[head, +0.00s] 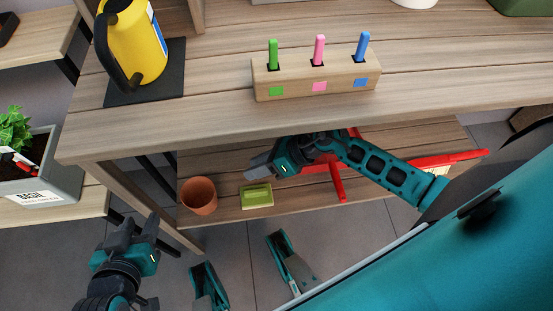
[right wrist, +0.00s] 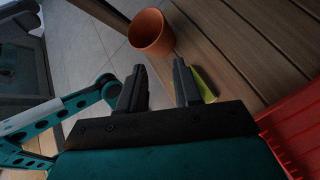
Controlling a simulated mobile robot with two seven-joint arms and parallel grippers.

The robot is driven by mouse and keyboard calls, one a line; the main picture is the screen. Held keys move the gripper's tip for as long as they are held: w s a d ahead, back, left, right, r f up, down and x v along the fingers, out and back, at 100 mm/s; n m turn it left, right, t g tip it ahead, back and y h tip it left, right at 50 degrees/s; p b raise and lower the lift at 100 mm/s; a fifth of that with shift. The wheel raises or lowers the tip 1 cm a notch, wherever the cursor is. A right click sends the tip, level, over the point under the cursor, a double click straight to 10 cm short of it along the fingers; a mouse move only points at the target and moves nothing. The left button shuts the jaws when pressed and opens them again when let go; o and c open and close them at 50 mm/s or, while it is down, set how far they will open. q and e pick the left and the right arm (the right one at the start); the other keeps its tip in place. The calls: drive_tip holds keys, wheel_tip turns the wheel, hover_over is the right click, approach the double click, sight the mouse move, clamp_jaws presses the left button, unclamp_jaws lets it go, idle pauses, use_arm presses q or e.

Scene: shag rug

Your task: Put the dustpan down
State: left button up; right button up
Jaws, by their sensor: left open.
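I cannot make out a dustpan for certain in either view. A small yellow-green object (head: 256,195) lies on the lower shelf (head: 225,165); it also shows in the right wrist view (right wrist: 204,88), partly behind a finger. A red slatted thing (head: 338,182) lies on the shelf beneath my right arm, partly hidden; it fills the right edge of the right wrist view (right wrist: 298,135). My right gripper (head: 262,168) is over the shelf, its fingers apart with nothing seen between them. My left gripper (head: 140,228) is open and empty, left of the table's front leg.
A terracotta pot (head: 198,195) stands on the shelf's left end. On the tabletop (head: 200,120) are a yellow kettle (head: 138,45) on a dark mat and a wooden block (head: 315,78) with coloured pegs. A basil planter (head: 45,175) is at left. The table edge overhangs my right arm.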

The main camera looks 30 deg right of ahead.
wheel_tip(320, 180, up, 12)
drive_tip(key=w+m+t+h, duration=0.25)
drive_tip(key=m+t, duration=0.85)
drive_tip(key=m, duration=1.1)
drive_tip(key=s+d+f+m+g+h, duration=0.1)
drive_tip(key=s+f+m+g+h, duration=0.1)
drive_tip(key=m, duration=0.7)
drive_tip(key=s+f+m+g+h, duration=0.1)
drive_tip(key=s+f+m+g, duration=0.1)
drive_tip(key=s+m, duration=0.3)
drive_tip(key=f+m, duration=0.1)
drive_tip(key=m, duration=0.3)
drive_tip(key=shift+s+d+f+m+g+h, duration=0.15)
drive_tip(key=shift+s+d+m+g+h, duration=0.15)
drive_tip(key=shift+d+g+h, duration=0.1)
